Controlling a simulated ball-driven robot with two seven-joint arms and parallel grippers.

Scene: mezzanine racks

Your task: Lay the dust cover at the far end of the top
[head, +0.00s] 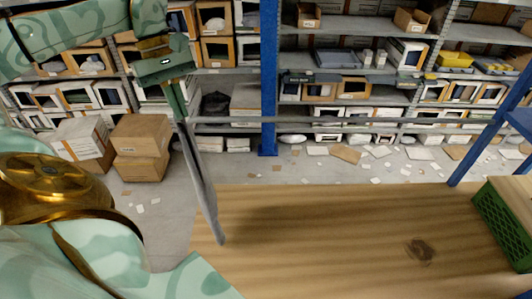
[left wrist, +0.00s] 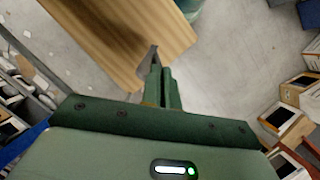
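The dust cover (head: 203,190) looks like a thin grey cloth, seen nearly edge-on in the head view. It hangs down from my left gripper (head: 178,108), which is shut on its upper end. Its lower tip overlaps the left edge of the wooden top (head: 330,235); I cannot tell whether it touches. In the left wrist view, the fingers of the left gripper (left wrist: 160,85) are close together with a grey sliver of the cover (left wrist: 151,58) beyond them, against the wooden top (left wrist: 115,30). My right gripper is not in view.
A green crate (head: 497,228) stands at the right end of the top. The middle of the top is bare, with a dark knot in the wood. Cardboard boxes (head: 140,145) stand on the floor at left. Shelving racks with a blue post (head: 268,80) are behind.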

